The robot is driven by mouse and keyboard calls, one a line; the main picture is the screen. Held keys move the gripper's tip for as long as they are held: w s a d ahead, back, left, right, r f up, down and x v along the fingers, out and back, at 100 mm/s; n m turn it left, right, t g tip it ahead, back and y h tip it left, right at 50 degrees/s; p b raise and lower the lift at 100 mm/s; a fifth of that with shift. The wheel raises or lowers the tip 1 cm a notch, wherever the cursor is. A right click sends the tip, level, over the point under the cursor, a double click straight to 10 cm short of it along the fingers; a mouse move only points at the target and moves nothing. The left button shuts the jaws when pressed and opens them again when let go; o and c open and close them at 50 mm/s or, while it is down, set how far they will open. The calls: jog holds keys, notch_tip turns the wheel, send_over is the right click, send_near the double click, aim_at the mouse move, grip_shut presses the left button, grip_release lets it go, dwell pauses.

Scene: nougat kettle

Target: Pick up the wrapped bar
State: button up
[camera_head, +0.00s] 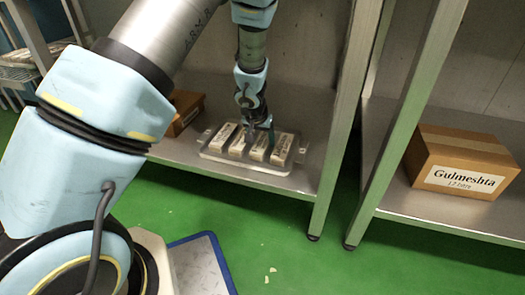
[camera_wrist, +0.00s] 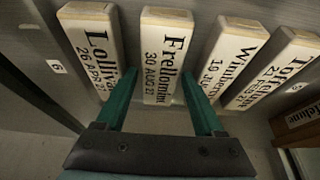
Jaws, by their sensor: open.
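Several pale wrapped bars (camera_head: 281,149) lie side by side on a light tray (camera_head: 240,166) on the left metal shelf. In the wrist view, the bar marked "Frellomin… 30 AUG" (camera_wrist: 163,50) lies between the two green fingers of my gripper (camera_wrist: 159,76). The fingers are open, one on either side of it; whether they touch it I cannot tell. The "Lolliv…" bar (camera_wrist: 90,40) is to its left, and the "Whinber…" (camera_wrist: 232,55) and "Toffe…" (camera_wrist: 282,65) bars are to its right. In the head view my gripper (camera_head: 260,124) is just over the bars.
A brown box (camera_head: 185,110) stands left of the tray, partly behind my arm. A "Gulmeshta" carton (camera_head: 464,162) sits on the right shelf. A shelf post (camera_head: 345,110) rises right of the tray. Neighbouring bars leave narrow gaps beside the fingers. The green floor (camera_head: 290,245) in front is mostly clear.

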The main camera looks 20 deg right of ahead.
jog(key=shift+w+d+f, duration=0.1)
jog(key=shift+f, duration=0.2)
grip_shut()
dwell(0.4)
